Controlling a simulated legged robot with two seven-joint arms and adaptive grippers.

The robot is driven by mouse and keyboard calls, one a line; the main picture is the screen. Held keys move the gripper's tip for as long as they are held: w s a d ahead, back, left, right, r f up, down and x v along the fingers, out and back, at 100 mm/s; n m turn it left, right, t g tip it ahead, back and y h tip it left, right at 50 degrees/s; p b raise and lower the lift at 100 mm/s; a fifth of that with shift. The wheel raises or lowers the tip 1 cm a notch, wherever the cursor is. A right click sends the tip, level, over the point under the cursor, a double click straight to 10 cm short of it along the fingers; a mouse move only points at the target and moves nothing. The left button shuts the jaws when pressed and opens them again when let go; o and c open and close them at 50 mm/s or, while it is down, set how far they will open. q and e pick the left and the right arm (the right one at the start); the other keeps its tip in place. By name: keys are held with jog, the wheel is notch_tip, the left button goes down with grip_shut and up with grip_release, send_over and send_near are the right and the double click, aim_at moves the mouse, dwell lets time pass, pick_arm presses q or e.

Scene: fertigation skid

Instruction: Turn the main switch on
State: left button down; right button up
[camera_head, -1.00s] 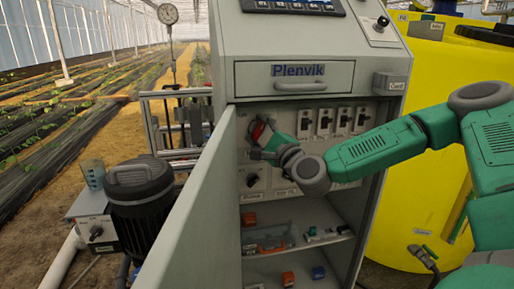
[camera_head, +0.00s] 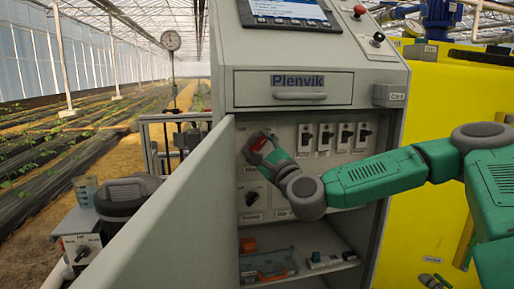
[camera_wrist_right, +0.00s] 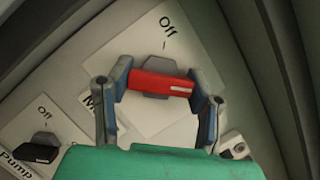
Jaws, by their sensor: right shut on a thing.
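The main switch has a red handle (camera_head: 257,143) at the upper left inside the open cabinet. It also shows in the wrist view as a red bar (camera_wrist_right: 160,86) on a grey base and pale plate (camera_wrist_right: 183,37) with an "Off" mark above it. My right gripper (camera_head: 264,142) reaches in from the right and is shut on the red handle, one finger at each end in the wrist view. The fingers and wrist hide part of the switch and its plate in the head view. My left gripper is not in view.
The cabinet door (camera_head: 180,215) stands open at left. Several black switches (camera_head: 326,138) sit right of the handle. A dark knob (camera_head: 251,198) is below, marked "Pump" in the wrist view (camera_wrist_right: 36,153). A shelf (camera_head: 340,267) holds small parts. A yellow tank (camera_head: 430,130) stands at right.

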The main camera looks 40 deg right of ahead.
jog(key=shift+d+f, duration=0.1)
jog(key=shift+f, duration=0.3)
jog(key=o, duration=1)
jog(key=shift+o, duration=0.9)
jog(key=shift+d, duration=0.15)
jog(key=shift+r, duration=0.1)
jog(key=v, duration=0.7)
jog(key=shift+s+f, duration=0.2)
jog(key=shift+f, duration=0.05)
